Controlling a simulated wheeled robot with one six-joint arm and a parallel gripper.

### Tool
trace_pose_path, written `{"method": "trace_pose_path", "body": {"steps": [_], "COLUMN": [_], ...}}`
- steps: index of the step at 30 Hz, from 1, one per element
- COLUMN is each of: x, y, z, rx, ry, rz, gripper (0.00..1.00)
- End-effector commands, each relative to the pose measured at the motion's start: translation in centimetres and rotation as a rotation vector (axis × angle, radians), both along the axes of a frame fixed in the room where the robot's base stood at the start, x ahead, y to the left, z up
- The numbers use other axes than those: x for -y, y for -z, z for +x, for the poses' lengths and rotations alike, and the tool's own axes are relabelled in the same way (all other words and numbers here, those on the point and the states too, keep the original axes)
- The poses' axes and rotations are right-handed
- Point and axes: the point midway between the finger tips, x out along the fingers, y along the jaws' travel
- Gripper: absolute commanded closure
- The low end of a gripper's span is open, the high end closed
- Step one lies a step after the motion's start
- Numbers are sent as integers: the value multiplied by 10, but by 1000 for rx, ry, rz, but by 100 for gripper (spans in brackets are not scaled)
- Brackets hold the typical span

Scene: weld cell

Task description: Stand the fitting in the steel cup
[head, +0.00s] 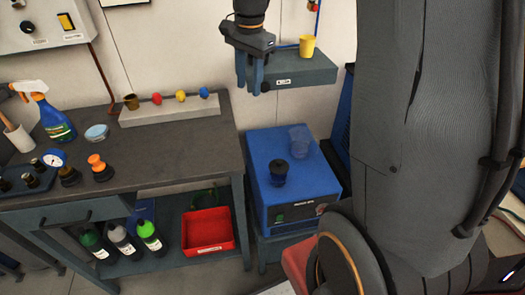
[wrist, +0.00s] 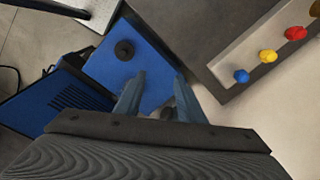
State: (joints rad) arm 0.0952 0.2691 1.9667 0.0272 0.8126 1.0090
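A dark round piece (head: 278,172), which looks like the fitting, stands on top of the blue machine (head: 262,190). It also shows in the wrist view (wrist: 124,49). A bluish, see-through-looking cup (head: 299,141) stands behind it to the right; I cannot tell if it is the steel cup. My gripper (head: 254,88) hangs above and behind the machine, pointing down, apart from both. In the wrist view its fingers (wrist: 160,75) are spread apart. A small grey shape (wrist: 167,113) shows low between them; I cannot tell what it is.
A yellow cup (head: 306,46) stands on a wall shelf (head: 300,70) beside my gripper. A red bin (head: 208,231) sits below.

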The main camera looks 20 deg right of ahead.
Motion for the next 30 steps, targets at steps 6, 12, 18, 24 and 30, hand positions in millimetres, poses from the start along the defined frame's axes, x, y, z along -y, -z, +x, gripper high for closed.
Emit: {"method": "trace_pose_path", "body": {"steps": [6, 12, 18, 24, 30], "x": [-31, -43, -46, -46, -46], "y": [49, 78, 87, 87, 87], "z": [-104, -175, -198, -199, -198], "rx": [-3, -3, -1, -3, -3], "ry": [-592, -984, -1121, -1125, -1123], "rz": [-60, -98, -111, -111, -111], "gripper": [64, 64, 64, 64, 64]}}
